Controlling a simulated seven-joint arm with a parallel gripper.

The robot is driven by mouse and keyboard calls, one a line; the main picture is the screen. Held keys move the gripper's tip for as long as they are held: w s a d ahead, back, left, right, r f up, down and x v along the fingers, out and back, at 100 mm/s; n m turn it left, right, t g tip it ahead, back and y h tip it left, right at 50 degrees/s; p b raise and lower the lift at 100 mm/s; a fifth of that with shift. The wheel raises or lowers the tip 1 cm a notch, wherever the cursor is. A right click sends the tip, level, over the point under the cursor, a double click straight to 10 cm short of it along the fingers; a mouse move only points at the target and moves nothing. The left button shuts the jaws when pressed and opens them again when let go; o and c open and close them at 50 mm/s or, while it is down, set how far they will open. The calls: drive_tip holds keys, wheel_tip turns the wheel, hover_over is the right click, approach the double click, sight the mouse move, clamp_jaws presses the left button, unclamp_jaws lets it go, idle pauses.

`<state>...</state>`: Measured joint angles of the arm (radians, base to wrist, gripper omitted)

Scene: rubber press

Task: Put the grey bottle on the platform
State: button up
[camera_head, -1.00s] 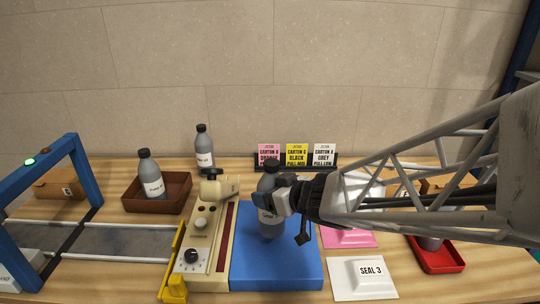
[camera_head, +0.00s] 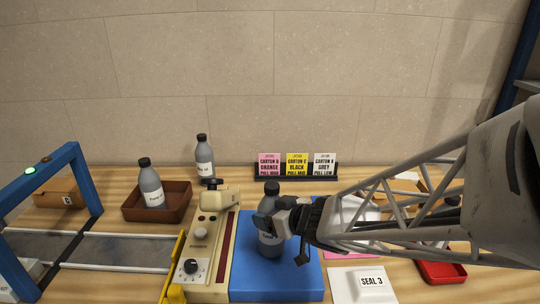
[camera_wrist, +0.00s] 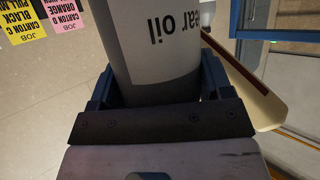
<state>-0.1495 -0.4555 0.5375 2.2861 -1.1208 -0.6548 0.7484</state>
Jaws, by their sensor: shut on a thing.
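My gripper (camera_head: 272,224) is shut on a grey bottle (camera_head: 270,243) with a dark cap, held from the right at about mid-height. The bottle is upright over the middle of the blue platform (camera_head: 305,287). Its base is at or just above the surface; I cannot tell if it touches. In the wrist view the bottle (camera_wrist: 160,60) sits between the jaws, its label reading "...ear oil" upside down.
A beige control panel (camera_head: 202,250) with knobs adjoins the platform on the left. A grey bottle (camera_head: 204,160) stands behind it, another (camera_head: 150,185) in a brown tray (camera_head: 180,202). A "SEAL 3" card (camera_head: 362,284) lies at right, and job cards (camera_head: 297,165) stand behind.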

drive_tip(key=shift+f, duration=0.1)
drive_tip(key=o, duration=1.3)
drive_tip(key=shift+o, duration=0.2)
drive_tip(key=v, duration=1.2)
